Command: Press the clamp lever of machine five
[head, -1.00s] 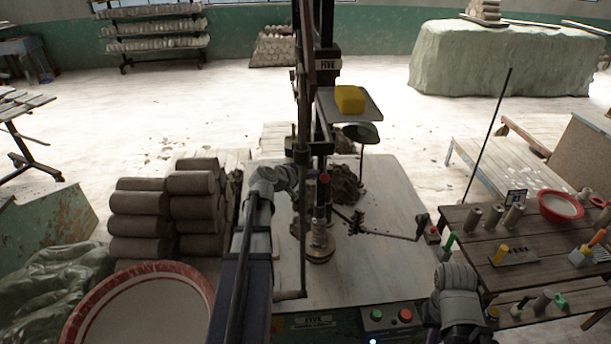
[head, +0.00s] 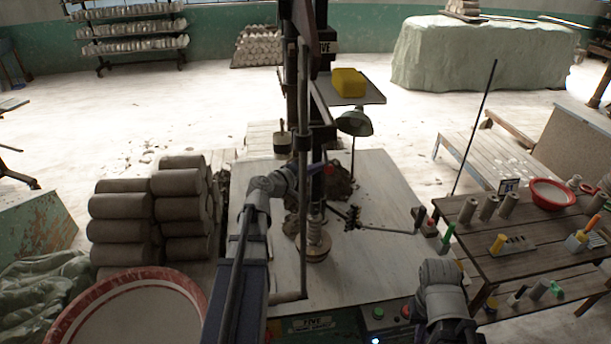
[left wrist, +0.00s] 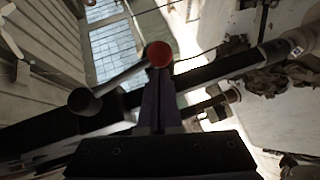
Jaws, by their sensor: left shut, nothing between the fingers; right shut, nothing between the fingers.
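Machine five, a dark drill-press-like column with a "FIVE" plate (head: 328,47), stands on a pale worktable (head: 385,185). A red knob (head: 331,169), apparently on a lever, sits beside its column. In the left wrist view the red knob (left wrist: 159,54) is straight beyond my fingertips; I cannot tell if they touch. My left gripper (head: 315,169) is shut and empty, close to that knob and partly hidden by the machine's rods. It shows as dark closed fingers in the left wrist view (left wrist: 158,78). My right gripper (head: 440,272) is over the table's front right, fingers hidden.
A green button (head: 378,312) and a red one sit on the front panel. A thin crank arm (head: 390,230) reaches right across the table. Clay rolls (head: 125,215) and a red-rimmed basin (head: 130,310) are at left. A wooden tool table (head: 500,260) is at right.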

